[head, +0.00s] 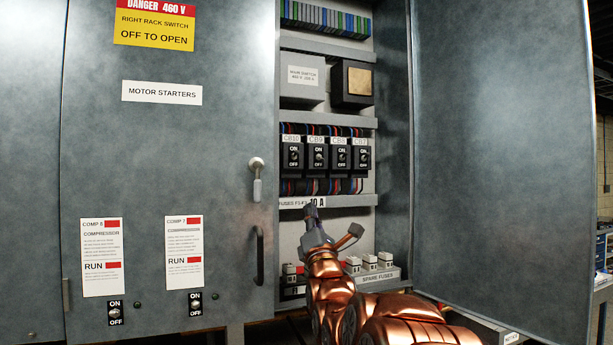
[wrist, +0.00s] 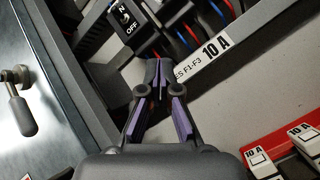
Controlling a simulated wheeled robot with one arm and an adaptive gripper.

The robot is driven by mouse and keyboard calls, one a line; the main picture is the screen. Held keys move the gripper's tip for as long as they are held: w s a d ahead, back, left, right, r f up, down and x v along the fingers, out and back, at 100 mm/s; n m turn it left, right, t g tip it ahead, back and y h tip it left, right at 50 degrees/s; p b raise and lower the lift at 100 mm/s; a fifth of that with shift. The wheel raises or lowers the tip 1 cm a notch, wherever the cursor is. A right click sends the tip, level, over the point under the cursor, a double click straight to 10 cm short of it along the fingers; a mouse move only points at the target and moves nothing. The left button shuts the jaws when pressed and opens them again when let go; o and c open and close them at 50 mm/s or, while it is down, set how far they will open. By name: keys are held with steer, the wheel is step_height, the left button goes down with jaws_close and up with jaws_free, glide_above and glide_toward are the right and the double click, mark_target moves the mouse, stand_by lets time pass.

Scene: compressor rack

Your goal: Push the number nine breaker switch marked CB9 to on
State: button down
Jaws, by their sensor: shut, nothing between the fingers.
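The breaker marked CB9 (head: 318,156) is the second from the left in a row of black breakers inside the open cabinet. Its toggle is too small to tell whether it is up or down. My gripper (head: 311,208) is shut and empty, its tips pointing up just below the row, by the fuse label strip. In the wrist view the closed fingertips (wrist: 158,68) are beside the "10 A" strip. One breaker (wrist: 127,18) with an OFF mark shows at the top there, apart from the fingertips; its number is out of view.
Breakers CB10 (head: 292,156), CB8 (head: 341,157) and CB7 (head: 362,157) flank CB9 closely. The fuse label strip (head: 345,201) crosses below them. Spare fuses (head: 370,263) sit lower. The open cabinet door (head: 500,150) stands to the right; a door handle (head: 257,180) is left.

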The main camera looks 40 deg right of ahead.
steer(key=shift+d+r, duration=0.25)
steer(key=shift+r, duration=0.15)
steer(key=shift+s, duration=0.1)
steer(key=p, duration=0.5)
glide_toward(313, 163)
steer(key=x, duration=0.6)
steer(key=shift+s+d+r, duration=0.15)
steer(key=shift+d+r, duration=0.05)
steer(key=shift+d, duration=0.05)
steer(key=shift+s+d+f+n+b, duration=0.1)
steer(key=shift+s+n+b, duration=0.15)
steer(key=shift+b, duration=0.35)
steer(key=shift+b, duration=0.35)
